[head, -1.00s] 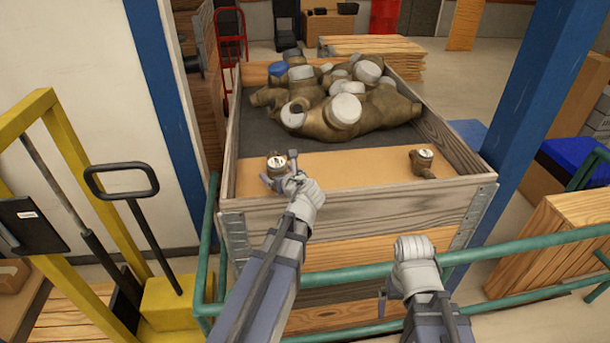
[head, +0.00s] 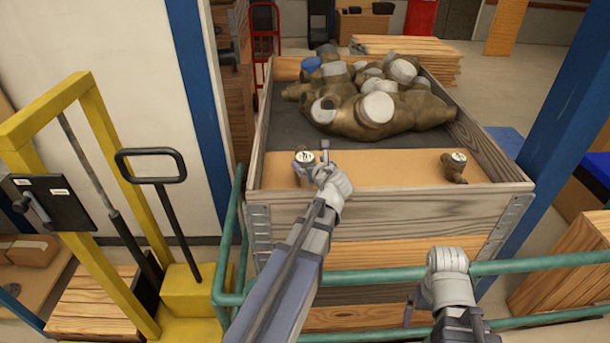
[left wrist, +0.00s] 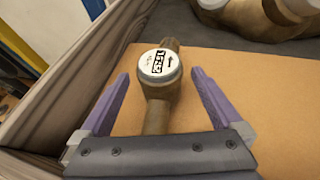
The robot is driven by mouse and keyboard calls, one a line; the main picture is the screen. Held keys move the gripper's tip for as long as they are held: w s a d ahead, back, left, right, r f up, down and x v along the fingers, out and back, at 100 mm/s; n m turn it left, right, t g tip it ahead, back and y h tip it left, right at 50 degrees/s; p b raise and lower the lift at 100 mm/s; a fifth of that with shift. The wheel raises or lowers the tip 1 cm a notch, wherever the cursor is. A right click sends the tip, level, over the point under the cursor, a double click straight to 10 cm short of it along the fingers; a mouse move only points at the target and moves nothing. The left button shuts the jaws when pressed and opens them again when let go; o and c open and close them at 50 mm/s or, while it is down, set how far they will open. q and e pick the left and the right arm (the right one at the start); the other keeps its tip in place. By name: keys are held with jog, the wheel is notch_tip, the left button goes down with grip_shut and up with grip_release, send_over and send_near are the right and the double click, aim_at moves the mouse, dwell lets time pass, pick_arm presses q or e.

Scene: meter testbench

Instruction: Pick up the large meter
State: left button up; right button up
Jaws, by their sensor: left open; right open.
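A brass meter with a white round dial (head: 304,157) sits on the tan board at the left of the crate. It also shows in the left wrist view (left wrist: 158,68), with a printed label and an arrow on its face. My left gripper (head: 312,162) is open at this meter. In the left wrist view its purple fingers (left wrist: 160,80) stand on both sides of the meter's body, with gaps. A second brass meter (head: 455,166) sits on the board at the right. My right gripper (head: 410,303) is open and empty, low in front of the crate.
The wooden crate (head: 390,214) holds a pile of large brass meter bodies (head: 375,108) behind the board. A green rail (head: 540,262) crosses in front. A yellow lift truck (head: 90,200) stands left and a blue post (head: 570,100) right.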

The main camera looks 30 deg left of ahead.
aim_at(307, 161)
pick_arm(q)
jog(key=b+x, duration=0.1)
jog(key=x, duration=0.3)
jog(key=shift+s, duration=0.1)
jog(key=shift+c, duration=0.2)
jog(key=shift+r, duration=0.1)
grip_shut()
dwell(0.3)
